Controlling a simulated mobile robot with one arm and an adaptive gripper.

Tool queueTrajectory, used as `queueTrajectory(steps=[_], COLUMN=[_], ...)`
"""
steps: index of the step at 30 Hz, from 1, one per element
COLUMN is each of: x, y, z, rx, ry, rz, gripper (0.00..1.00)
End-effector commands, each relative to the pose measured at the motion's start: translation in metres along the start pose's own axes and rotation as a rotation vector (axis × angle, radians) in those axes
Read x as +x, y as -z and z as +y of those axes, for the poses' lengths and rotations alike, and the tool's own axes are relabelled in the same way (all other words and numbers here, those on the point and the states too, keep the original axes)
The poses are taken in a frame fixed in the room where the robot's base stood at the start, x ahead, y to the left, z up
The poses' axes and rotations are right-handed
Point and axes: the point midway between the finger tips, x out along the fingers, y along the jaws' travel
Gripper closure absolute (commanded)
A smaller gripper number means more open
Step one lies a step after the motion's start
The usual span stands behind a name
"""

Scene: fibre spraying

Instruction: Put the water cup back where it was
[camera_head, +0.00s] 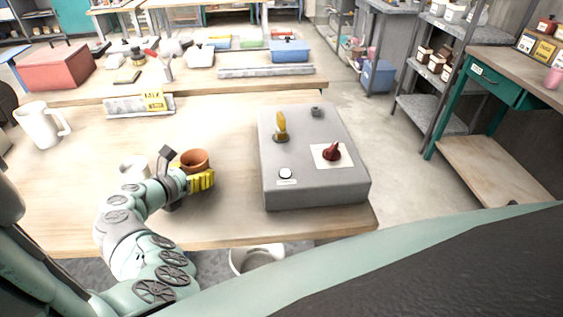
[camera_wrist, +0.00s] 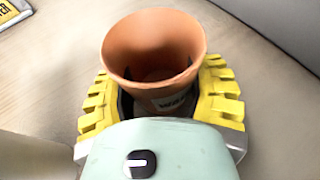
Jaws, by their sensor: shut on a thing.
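An orange-brown terracotta cup (camera_head: 194,159) is upright at the near left part of the wooden table. It also shows in the wrist view (camera_wrist: 152,50), with its wide mouth facing up and partly hidden dark lettering on its side. My gripper (camera_head: 200,180) is shut around the cup, with yellow ridged fingers on both sides of it, as the wrist view (camera_wrist: 162,98) shows. I cannot tell whether the cup's base touches the table. No water can be made out inside it.
A white vessel (camera_head: 133,165) stands just left of my gripper. A white pitcher (camera_head: 40,126) is at the far left. A grey box (camera_head: 312,185) with a yellow knob, red knob and white button is on the right. A sign (camera_head: 138,104) stands behind. Table between is clear.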

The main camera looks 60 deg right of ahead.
Motion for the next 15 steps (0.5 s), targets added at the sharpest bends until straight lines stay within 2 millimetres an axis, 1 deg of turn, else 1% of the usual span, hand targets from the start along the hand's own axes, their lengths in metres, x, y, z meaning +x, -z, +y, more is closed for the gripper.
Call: queueTrajectory(steps=[7, 8, 15], x=[0.0007, 0.0004, 0.0004], y=[0.0031, 0.0022, 0.0020], z=[0.0011, 0.0010, 0.0008], rx=[-0.001, 0.000, 0.000], ry=[-0.002, -0.002, -0.002], rz=[0.000, 0.000, 0.000], gripper=[0.83, 0.38, 0.13])
